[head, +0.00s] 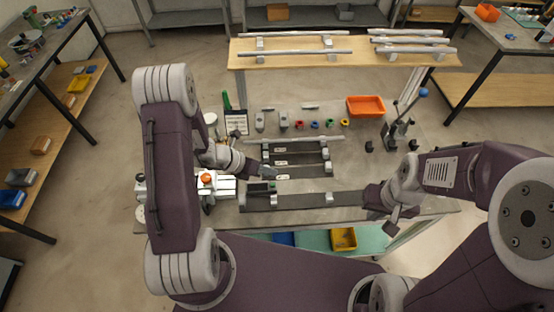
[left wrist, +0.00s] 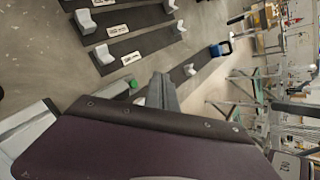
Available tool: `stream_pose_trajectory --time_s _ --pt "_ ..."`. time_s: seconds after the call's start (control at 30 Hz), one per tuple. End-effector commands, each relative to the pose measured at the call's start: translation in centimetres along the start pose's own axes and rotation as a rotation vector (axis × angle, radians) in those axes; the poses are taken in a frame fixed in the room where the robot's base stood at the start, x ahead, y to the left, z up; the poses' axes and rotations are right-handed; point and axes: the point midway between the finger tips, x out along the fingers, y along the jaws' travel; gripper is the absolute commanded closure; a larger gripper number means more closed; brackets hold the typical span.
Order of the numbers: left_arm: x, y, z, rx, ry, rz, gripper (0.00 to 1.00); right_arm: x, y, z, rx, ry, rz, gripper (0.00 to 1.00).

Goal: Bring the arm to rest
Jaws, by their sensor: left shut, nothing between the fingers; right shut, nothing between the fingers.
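My left gripper (head: 266,172) is shut and empty. In the head view it hangs over the left part of the jig on the table, above the dark strips. In the left wrist view, a grey finger-like part (left wrist: 162,92) shows beyond a purple link of mine, with the jig's dark strips behind it. My right gripper (head: 388,214) is shut and empty near the table's front edge, right of the front strip (head: 300,201). Grey blocks (head: 328,168) stand on the strips. Neither gripper visibly holds anything.
The table (head: 360,176) also carries an orange tray (head: 366,106), small coloured parts (head: 314,124), a dark stand (head: 396,134) and a white device with an orange knob (head: 206,179). A raised wooden shelf (head: 345,59) behind holds metal bars. The right middle of the table is mostly clear.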

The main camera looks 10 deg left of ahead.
Motion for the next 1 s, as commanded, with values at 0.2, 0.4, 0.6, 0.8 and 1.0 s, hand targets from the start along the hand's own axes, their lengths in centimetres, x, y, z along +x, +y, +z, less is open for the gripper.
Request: stream_pose_trajectory --time_s 0.2,0.4,0.6,0.8,1.0 --pt "0.2 -0.1 -0.1 0.004 0.002 -0.003 1.0 0.2 0.0 0.0 0.0 0.0 0.0 1.0" --pt "0.7 -4.5 3.2 0.273 -0.009 -0.026 1.0 3.2 0.1 0.3 0.0 0.0 0.0 1.0" --pt "-2.4 -10.3 -3.9 1.174 0.308 -0.128 1.0 6.0 0.1 0.6 0.0 0.0 0.0 1.0" --pt "-7.8 -6.4 -9.1 2.146 0.708 -0.275 1.0 6.7 0.1 0.7 0.0 0.0 0.0 1.0" --pt "-9.8 -3.0 -9.6 2.64 0.917 -0.498 1.0 6.5 0.1 0.7 0.0 0.0 0.0 1.0"
